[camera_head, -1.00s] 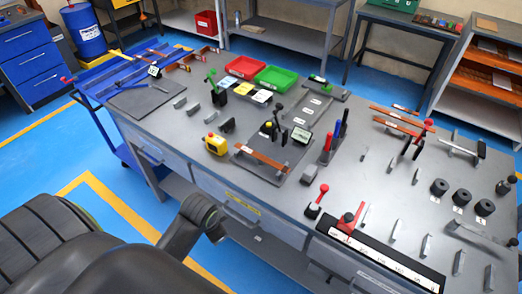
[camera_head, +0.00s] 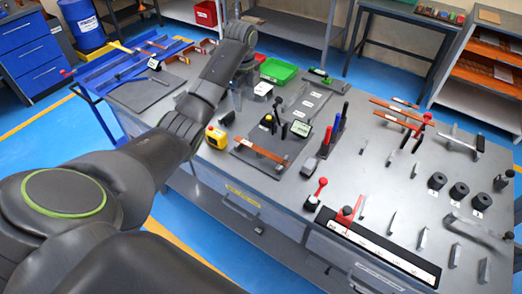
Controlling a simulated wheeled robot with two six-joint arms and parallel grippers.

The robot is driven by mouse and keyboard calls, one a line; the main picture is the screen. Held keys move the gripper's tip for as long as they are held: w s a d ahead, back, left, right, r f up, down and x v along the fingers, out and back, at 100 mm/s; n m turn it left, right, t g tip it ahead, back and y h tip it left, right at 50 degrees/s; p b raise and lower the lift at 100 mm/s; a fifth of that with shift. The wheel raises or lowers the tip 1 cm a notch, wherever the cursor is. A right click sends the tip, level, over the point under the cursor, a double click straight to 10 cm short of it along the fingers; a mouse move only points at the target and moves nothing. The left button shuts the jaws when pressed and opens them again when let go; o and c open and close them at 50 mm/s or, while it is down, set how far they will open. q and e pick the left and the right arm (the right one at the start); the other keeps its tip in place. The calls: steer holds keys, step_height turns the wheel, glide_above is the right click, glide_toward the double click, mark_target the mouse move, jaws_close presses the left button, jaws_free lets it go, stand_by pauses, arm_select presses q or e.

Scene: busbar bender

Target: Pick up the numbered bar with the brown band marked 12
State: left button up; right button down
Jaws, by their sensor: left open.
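Several brown bars are in view, and their numbers are too small to read, so I cannot tell which is marked 12. One brown bar (camera_head: 260,151) lies across the bending fixture at the table's middle. A group of brown bars (camera_head: 398,115) lies at the right, and brown pieces (camera_head: 170,52) show by the blue rack at the back left. My left arm reaches across the left half of the table. My left gripper (camera_head: 240,95) points down near the green tray, open, its fingers small and partly hidden by the arm. My right gripper is not in view.
A green tray (camera_head: 278,71) stands right of my left gripper; the red tray is mostly covered by the arm. A yellow box (camera_head: 215,138), upright handles (camera_head: 334,130), black cylinders (camera_head: 459,191) and a black scale strip (camera_head: 380,248) stand on the grey table (camera_head: 345,185).

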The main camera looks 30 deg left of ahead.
arm_select(q)
steer(key=b, duration=0.8)
glide_above(247, 143)
step_height(247, 143, down, 7)
steer(key=f, duration=0.1)
steer(key=f+p, duration=0.1)
steer(key=f, duration=0.1)
steer(key=shift+w+a+f, duration=0.1)
steer(key=shift+w+a, duration=0.1)
steer(key=shift+w, duration=0.15)
steer(key=shift+f, duration=0.6)
steer(key=shift+s+f+p, duration=0.15)
steer(key=shift+f+p, duration=0.15)
steer(key=shift+p, duration=0.15)
steer(key=f, duration=0.2)
steer(key=f+p, duration=0.1)
steer(key=shift+s+d+f, duration=0.2)
steer(key=shift+d+f, duration=0.1)
steer(key=shift+f, duration=0.55)
steer(key=shift+r, duration=0.1)
jaws_close()
